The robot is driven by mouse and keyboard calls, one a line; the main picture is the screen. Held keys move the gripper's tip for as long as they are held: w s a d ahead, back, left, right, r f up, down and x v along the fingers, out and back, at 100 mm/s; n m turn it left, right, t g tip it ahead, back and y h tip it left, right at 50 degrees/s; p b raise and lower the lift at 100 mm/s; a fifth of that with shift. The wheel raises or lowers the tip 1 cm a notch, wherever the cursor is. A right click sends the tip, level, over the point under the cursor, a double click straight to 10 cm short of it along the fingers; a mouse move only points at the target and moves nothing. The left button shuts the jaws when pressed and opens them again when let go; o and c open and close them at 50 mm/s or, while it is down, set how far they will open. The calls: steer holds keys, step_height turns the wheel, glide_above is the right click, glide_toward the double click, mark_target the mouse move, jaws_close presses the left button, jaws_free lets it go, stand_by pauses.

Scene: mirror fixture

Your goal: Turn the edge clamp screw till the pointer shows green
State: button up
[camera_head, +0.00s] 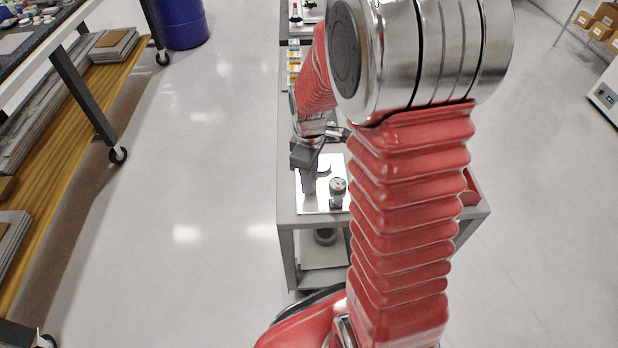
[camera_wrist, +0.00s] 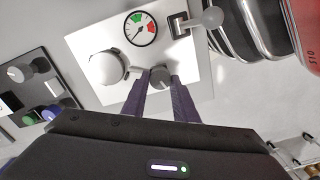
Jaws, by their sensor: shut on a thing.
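The clamp screw appears as a small dark grey knob (camera_wrist: 160,77) on a white plate (camera_wrist: 190,85) in the wrist view. My gripper (camera_wrist: 159,84) has its two dark purple fingers shut on this knob, one on each side. A round dial (camera_wrist: 140,28) with red and green sectors sits just above it on the plate. Its thin pointer is too small to read surely against the sectors. In the head view my gripper (camera_head: 309,184) reaches down to the plate (camera_head: 310,208), left of the dial (camera_head: 338,186); the knob is hidden there.
A lever with a grey ball (camera_wrist: 211,17) is at the upper right. A dark panel with knobs (camera_wrist: 30,85) lies further left. The plate is on a grey cart (camera_head: 286,212).

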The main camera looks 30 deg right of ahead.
steer(key=shift+m, duration=0.3)
steer(key=m, duration=0.4)
steer(key=shift+w+d, duration=0.1)
steer(key=shift+m, duration=1.8)
steer(key=o, duration=1.1)
steer(key=shift+c, duration=0.2)
step_height(320, 180, up, 14)
steer(key=shift+f, duration=0.15)
